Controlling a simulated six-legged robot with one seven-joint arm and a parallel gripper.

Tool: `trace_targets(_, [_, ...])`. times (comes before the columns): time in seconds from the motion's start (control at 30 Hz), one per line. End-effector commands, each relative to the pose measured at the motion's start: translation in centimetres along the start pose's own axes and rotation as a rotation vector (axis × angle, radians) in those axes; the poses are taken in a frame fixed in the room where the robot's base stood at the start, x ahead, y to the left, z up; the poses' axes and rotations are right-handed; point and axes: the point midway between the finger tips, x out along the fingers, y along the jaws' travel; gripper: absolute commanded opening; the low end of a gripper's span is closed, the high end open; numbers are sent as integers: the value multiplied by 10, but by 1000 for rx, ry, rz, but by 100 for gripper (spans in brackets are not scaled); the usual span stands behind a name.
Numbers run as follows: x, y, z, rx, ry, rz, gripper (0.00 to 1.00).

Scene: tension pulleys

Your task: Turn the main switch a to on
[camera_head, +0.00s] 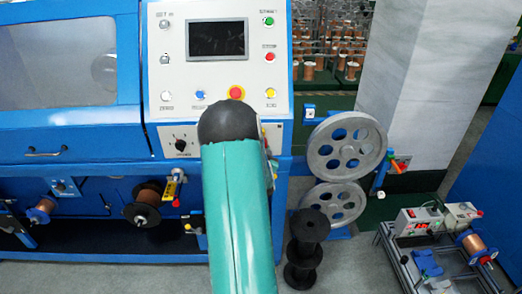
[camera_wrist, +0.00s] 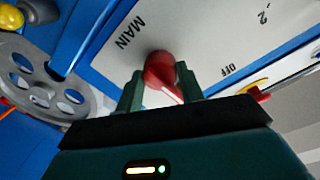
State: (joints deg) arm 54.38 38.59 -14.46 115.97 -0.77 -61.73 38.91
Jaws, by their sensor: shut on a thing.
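The main switch is a red knob (camera_wrist: 158,68) with a white pointer line, on a white plate (camera_wrist: 215,45) marked "MAIN", "OFF" and "2" in the wrist view. The pointer slants to the lower right in the picture, on the side where "OFF" is printed. My gripper (camera_wrist: 160,82) is shut on the knob, with one dark green finger on each side of it. In the head view my green arm reaches towards the blue machine and hides the knob and my gripper.
A control panel (camera_head: 155,55) with a screen and several coloured buttons stands above my arm. Grey spoked pulleys (camera_head: 345,146) are to its right; one also shows in the wrist view (camera_wrist: 35,80). Black spools (camera_head: 303,250) stand on the floor below, near a small bench machine (camera_head: 440,250).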

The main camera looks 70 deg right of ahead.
Motion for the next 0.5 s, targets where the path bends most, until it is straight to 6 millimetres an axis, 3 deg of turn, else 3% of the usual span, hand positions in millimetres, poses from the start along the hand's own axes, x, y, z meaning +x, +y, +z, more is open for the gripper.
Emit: trace_targets(0.5, [-3, 0, 0, 487, -28, -2, 0])
